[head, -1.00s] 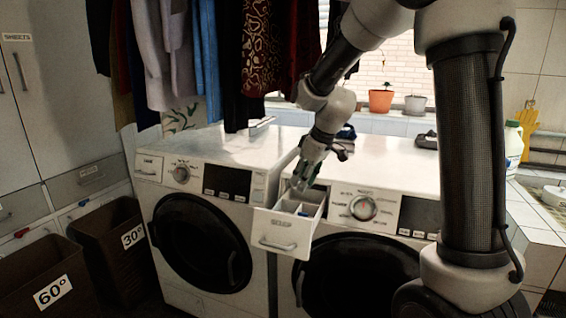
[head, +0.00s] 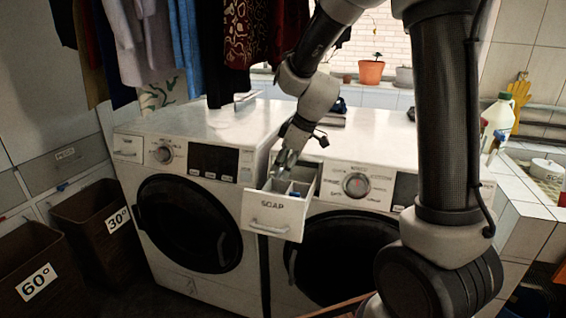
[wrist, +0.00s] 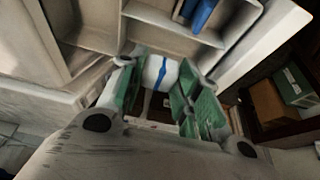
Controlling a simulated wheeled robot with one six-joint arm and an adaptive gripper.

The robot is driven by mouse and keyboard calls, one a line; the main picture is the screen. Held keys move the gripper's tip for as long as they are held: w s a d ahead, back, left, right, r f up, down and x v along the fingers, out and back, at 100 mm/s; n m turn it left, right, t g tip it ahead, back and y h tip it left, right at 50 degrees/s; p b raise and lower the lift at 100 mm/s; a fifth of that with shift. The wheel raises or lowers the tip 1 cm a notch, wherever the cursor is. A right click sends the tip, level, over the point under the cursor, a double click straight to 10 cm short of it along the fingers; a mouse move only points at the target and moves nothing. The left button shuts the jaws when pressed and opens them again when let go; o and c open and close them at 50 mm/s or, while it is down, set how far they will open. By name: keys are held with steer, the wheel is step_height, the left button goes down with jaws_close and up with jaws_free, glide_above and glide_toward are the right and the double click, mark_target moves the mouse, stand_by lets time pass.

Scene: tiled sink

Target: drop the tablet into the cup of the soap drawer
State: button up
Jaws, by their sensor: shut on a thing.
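The soap drawer (head: 250,214), labelled SOAP, stands pulled out from the right-hand washing machine. My gripper (head: 283,168) is over the back left part of the drawer in the head view. In the wrist view its green-padded fingers (wrist: 160,90) are shut on a white tablet (wrist: 149,72) with a blue stripe. The drawer's pale dividing walls (wrist: 150,14) show beyond the tablet in the wrist view. A blue piece (wrist: 203,12) sits in one compartment there. I cannot tell which compartment is the cup, or whether the tablet is below the drawer rim.
The machine's control knob (head: 356,185) is right of the drawer. Hanging clothes (head: 185,45) are above the left machine (head: 190,215). Brown laundry baskets (head: 90,225) stand at the left. A plant pot (head: 371,72) and a white jug (head: 498,113) are farther back.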

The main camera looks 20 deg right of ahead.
steer(key=o, duration=1)
steer(key=shift+c, duration=0.2)
steer(key=shift+r, duration=0.1)
steer(key=v, duration=1.1)
steer(key=shift+d+r, duration=0.15)
steer(key=shift+r, duration=0.2)
steer(key=shift+s, duration=0.15)
